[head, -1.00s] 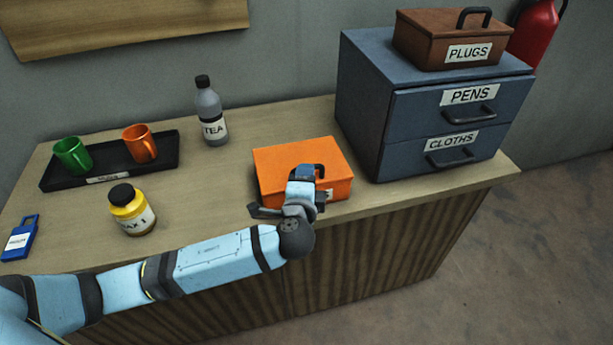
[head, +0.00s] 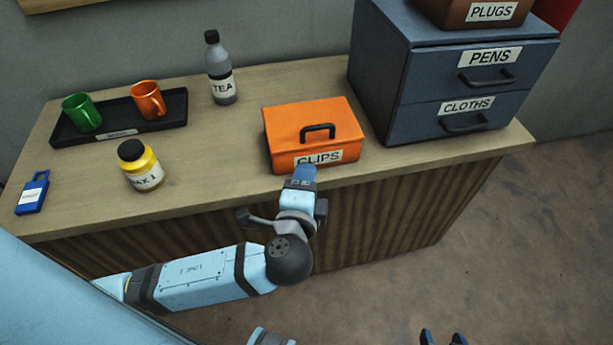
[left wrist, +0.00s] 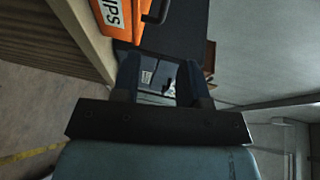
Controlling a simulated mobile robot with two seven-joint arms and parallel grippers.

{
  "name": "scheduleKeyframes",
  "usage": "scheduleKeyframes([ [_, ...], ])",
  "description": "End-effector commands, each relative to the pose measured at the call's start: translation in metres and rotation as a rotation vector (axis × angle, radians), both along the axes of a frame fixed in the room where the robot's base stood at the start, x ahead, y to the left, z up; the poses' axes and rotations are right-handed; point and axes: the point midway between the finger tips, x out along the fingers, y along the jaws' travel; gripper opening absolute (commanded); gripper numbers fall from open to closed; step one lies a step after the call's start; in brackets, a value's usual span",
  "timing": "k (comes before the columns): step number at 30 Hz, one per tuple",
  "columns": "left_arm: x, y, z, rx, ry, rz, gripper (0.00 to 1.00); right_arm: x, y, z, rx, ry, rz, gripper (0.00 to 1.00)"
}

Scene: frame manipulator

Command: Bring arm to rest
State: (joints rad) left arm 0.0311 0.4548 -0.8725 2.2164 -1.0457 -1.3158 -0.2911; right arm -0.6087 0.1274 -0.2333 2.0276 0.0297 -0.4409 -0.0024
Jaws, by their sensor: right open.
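My left gripper (head: 303,174) is at the front edge of the counter, just in front of the orange CLIPS box (head: 313,127), in the head view. Its fingers look edge-on there. In the left wrist view the left gripper (left wrist: 162,80) shows two dark fingers apart with nothing between them. Part of the orange box (left wrist: 119,18) shows at the top of that view. The box is closed, its handle up.
The wooden counter (head: 215,135) holds a black tray (head: 119,133) with green and orange mugs, a TEA bottle (head: 219,70), a yellow jar (head: 141,167) and a blue padlock-like item (head: 33,194). A blue drawer cabinet (head: 425,105) stands right of the box. Floor at right is clear.

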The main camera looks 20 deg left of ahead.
Motion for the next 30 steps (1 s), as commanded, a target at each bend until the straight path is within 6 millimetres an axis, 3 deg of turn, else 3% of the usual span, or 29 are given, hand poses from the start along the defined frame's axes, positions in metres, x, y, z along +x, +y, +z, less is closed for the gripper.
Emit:
scheduleKeyframes([
  [8,0.000,0.000,0.000,0.000,0.001,-0.001,0.40,0.000,0.000,-0.001,0.000,0.000,0.000,0.64],
  [11,0.000,-0.002,-0.011,-0.033,0.032,-0.013,0.40,0.000,0.000,-0.001,0.000,0.000,0.000,0.64],
  [14,-0.003,-0.007,-0.041,-0.148,0.129,-0.050,0.40,0.000,0.000,-0.001,0.000,0.000,0.000,0.64],
  [18,-0.020,-0.016,-0.110,-0.484,0.324,-0.096,0.40,0.000,0.000,-0.001,0.000,-0.001,0.000,0.64],
  [21,-0.040,-0.016,-0.150,-0.749,0.412,-0.085,0.40,0.000,0.000,0.000,0.000,-0.001,0.000,0.64],
  [30,-0.097,0.010,-0.216,-1.352,0.442,0.076,0.40,0.001,0.001,0.001,0.001,-0.002,0.001,0.64],
])
